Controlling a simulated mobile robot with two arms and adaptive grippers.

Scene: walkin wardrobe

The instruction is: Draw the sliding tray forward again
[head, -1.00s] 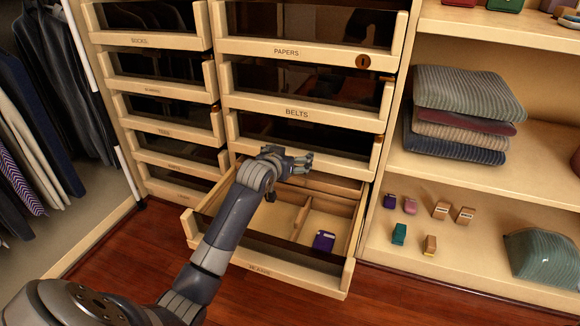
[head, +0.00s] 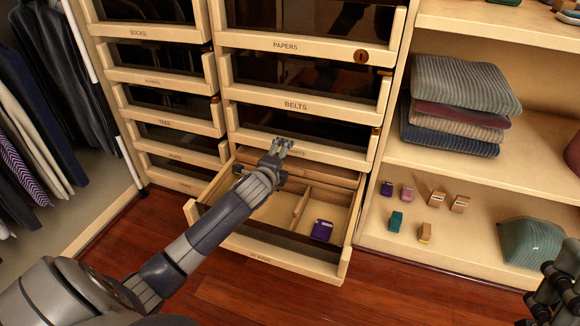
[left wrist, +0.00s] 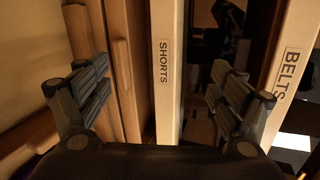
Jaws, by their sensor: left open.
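The bottom drawer (head: 282,258) of the middle column stands pulled out. A wooden sliding tray (head: 325,178) lies across its back, partly under the drawer above; its inner parts are hard to make out. In the left wrist view, a wooden piece with a raised bar (left wrist: 123,75), seemingly the tray, runs beside the front labelled SHORTS (left wrist: 166,75). My left gripper (head: 282,146) is open and empty over the back of the drawer, in front of the SHORTS front. My right gripper (head: 562,292) shows only partly at the lower right corner, its fingers unclear.
A purple box (head: 321,230) lies in the drawer's right front compartment. Closed drawers stand above and to the left. Right-hand shelves hold folded clothes (head: 455,105), several small boxes and a green cushion-like item (head: 531,242). Clothes hang at left. The wooden floor in front is clear.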

